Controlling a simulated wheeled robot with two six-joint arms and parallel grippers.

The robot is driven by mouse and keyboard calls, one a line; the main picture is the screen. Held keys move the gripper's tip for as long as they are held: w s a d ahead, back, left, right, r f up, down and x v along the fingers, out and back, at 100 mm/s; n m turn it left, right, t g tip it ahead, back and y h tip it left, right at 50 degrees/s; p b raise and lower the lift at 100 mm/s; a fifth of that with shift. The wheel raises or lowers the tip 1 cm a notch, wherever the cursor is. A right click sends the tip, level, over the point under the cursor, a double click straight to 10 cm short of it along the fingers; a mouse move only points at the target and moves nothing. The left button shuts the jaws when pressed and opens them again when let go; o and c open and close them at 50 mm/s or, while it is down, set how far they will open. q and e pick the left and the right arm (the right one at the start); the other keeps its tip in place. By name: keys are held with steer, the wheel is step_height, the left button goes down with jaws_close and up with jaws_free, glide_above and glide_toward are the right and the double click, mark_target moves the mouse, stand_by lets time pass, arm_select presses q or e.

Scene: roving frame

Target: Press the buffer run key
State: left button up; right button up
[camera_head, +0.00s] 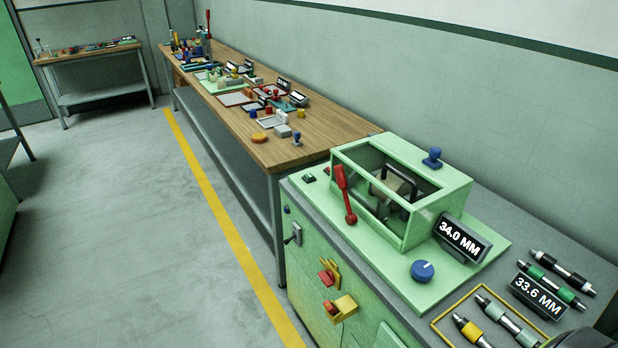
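A green machine (455,284) with an open-fronted box housing (430,232) stands at the right on a grey-topped cabinet. On and around it are a red lever (345,194), a blue knob (422,271), a blue-topped handle (432,158) and a small dark green key (309,178) at the back left corner. No label is readable, so I cannot tell which control is the buffer run key. Neither gripper shows. A dark rounded shape is cut off at the bottom right edge; I cannot tell what it is.
Displays read 34.0 MM (462,238) and 33.6 MM (541,296). A yellow-edged tray (443,317) holds rods. Red and yellow fittings (341,307) and a switch (294,235) jut from the cabinet front. A long wooden bench (322,122) runs behind. Floor left of the yellow line (222,218) is clear.

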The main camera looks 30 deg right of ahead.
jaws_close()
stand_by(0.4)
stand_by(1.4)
